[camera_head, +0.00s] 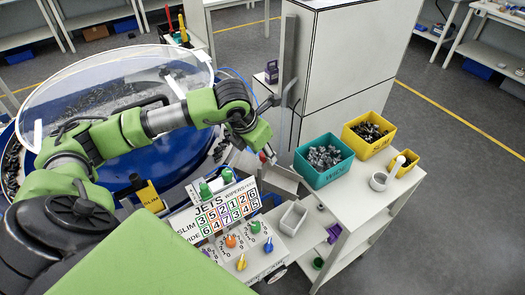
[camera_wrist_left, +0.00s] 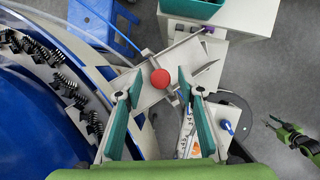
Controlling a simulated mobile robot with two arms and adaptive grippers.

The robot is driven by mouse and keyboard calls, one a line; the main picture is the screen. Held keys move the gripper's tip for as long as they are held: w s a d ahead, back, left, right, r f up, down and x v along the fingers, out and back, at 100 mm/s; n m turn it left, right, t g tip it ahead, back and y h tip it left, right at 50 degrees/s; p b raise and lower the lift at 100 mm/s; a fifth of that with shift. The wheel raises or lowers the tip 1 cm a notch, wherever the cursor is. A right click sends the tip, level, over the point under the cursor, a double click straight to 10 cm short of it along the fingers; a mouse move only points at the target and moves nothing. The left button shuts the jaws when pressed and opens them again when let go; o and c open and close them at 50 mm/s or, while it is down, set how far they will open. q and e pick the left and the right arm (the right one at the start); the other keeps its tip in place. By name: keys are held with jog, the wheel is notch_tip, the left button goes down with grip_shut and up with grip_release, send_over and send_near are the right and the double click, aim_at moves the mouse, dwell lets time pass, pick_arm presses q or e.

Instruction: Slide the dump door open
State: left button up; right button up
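The dump door seems to be the grey metal plate (camera_wrist_left: 150,92) with a red ball knob (camera_wrist_left: 160,78) in the left wrist view. My left gripper (camera_wrist_left: 161,92) is open, its two teal-lined fingers on either side of the knob in the picture. I cannot tell how far above the knob they are, and no contact shows. In the head view my left gripper (camera_head: 266,154) points down over the grey metal chute (camera_head: 281,178), and hides most of the knob.
The blue feeder bowl (camera_head: 115,160) with a clear lid is at left. A control panel (camera_head: 225,215) stands in front. Teal (camera_head: 323,165) and yellow (camera_head: 368,138) bins of parts sit on the white table at right. A grey tray (camera_head: 293,219) lies below the chute.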

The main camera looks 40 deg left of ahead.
pick_arm(q)
jog(key=c, duration=0.9)
grip_shut()
pick_arm(e)
jog(key=shift+s+d, duration=0.3)
pick_arm(q)
notch_tip(320, 180, up, 4)
jog(key=shift+r+p, duration=0.1)
jog(key=shift+p, duration=0.2)
pick_arm(e)
jog(key=shift+d+r, duration=0.15)
jog(key=shift+r, duration=0.05)
pick_arm(q)
jog(key=o, duration=0.9)
grip_release()
pick_arm(e)
jog(key=shift+w, duration=0.1)
